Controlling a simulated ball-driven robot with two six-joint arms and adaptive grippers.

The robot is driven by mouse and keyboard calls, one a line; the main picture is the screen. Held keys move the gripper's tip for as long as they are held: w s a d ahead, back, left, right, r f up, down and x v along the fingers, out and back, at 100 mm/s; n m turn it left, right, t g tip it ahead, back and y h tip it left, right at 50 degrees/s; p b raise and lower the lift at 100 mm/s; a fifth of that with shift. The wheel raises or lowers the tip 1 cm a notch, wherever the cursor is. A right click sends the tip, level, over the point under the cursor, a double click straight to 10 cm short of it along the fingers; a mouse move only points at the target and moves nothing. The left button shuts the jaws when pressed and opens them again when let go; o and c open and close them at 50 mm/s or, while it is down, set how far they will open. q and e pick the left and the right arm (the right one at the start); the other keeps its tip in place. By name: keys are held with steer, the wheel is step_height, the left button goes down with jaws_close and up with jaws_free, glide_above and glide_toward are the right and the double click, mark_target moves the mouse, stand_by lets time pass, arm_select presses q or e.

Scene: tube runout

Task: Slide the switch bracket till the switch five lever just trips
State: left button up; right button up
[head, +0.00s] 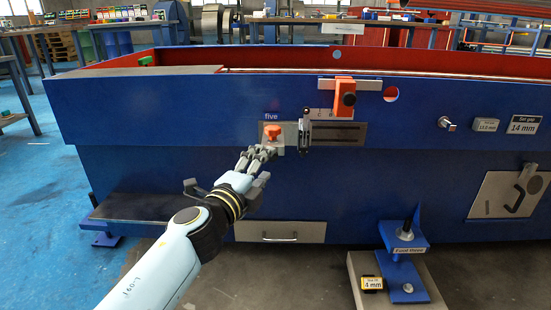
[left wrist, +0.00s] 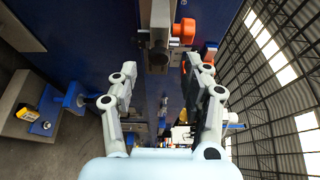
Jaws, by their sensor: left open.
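The switch bracket (head: 290,137) is a grey metal piece on a slotted plate, under the label "five" on the blue machine's front. An orange knob (head: 272,131) sits at its left end. A dark upright switch with its lever (head: 305,128) stands at the bracket's right end. My left gripper (head: 262,154) is open just below and in front of the knob. In the left wrist view, the bracket (left wrist: 160,32) and the orange knob (left wrist: 184,31) lie beyond the open fingertips, apart from them. Whether the lever is tripped is too small to tell.
An orange block (head: 344,92) hangs from a grey rail above the slot plate (head: 352,135). Labels (head: 524,125) show at the right. A drawer (head: 280,232) is below the bracket.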

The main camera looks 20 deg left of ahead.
mark_target(272, 161)
arm_select(q)
steer(key=w, duration=0.5)
steer(key=shift+w+d+f+b, duration=0.1)
steer(key=shift+w+d+b, duration=0.05)
steer(key=shift+d+b, duration=0.15)
jaws_close()
